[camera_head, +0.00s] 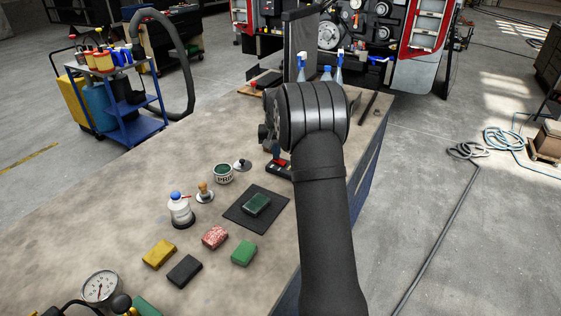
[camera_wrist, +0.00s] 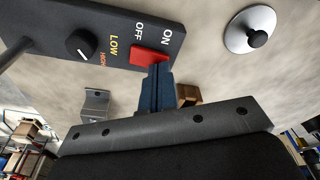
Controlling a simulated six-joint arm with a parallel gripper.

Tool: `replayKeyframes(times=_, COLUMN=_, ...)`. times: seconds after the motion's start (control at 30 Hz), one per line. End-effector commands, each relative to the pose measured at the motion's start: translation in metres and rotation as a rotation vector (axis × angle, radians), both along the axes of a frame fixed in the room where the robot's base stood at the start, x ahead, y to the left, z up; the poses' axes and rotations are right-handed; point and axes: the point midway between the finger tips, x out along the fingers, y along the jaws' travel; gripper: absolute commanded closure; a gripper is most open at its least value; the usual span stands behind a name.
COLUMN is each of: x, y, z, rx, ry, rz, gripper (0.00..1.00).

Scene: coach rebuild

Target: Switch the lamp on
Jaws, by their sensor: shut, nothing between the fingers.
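The lamp's dark control panel (camera_wrist: 100,30) fills the upper left of the wrist view. It bears a red rocker switch (camera_wrist: 149,56) by the words ON and OFF, and a black knob (camera_wrist: 82,42) by LOW and an orange word. My gripper (camera_wrist: 157,72) is shut and empty, its blue-grey fingertips at the red switch's lower edge. I cannot tell whether they touch it. In the head view a dark piece with red on it (camera_head: 278,168), seemingly the lamp's base, lies left of my arm. My arm hides the gripper's tips there. No lit lamp shows.
A dark mat (camera_head: 240,217) bears a green block. Spray bottles stand at the back.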

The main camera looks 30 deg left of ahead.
Motion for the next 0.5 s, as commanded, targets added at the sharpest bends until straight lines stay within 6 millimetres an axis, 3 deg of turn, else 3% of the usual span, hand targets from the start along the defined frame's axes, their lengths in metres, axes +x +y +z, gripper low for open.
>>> replayKeyframes(times=0.5, x=-0.0001, y=-0.0002, z=-0.0023, rx=-0.001, ry=0.001, rz=0.0, gripper=1.0)
